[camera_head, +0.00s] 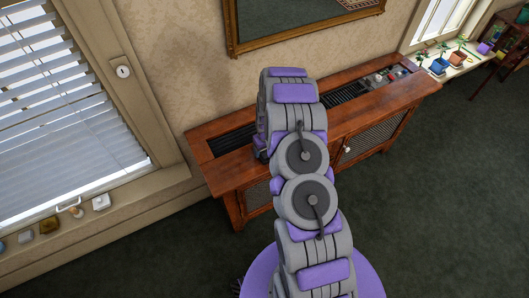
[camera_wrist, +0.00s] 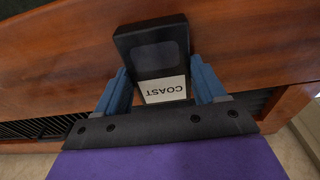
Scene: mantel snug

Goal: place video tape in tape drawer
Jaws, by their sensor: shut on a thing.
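A black video tape (camera_wrist: 150,45) with a white label reading "COAST" is held between the blue fingers of my gripper (camera_wrist: 160,75) in the wrist view. The label appears upside down there. My gripper is shut on the tape, over the reddish wooden top of a cabinet (camera_wrist: 60,65); I cannot tell whether the tape touches the wood. In the head view my arm hides the gripper and the tape. No open tape drawer can be made out in either view.
The wooden cabinet (camera_head: 235,172) has dark slotted vents on top and mesh front panels. Small items (camera_head: 390,76) lie at its right end. A framed picture (camera_head: 290,22) hangs above. A windowsill with small objects (camera_head: 48,225) is at left, potted plants (camera_head: 438,65) at right. Carpet (camera_head: 440,200) is clear.

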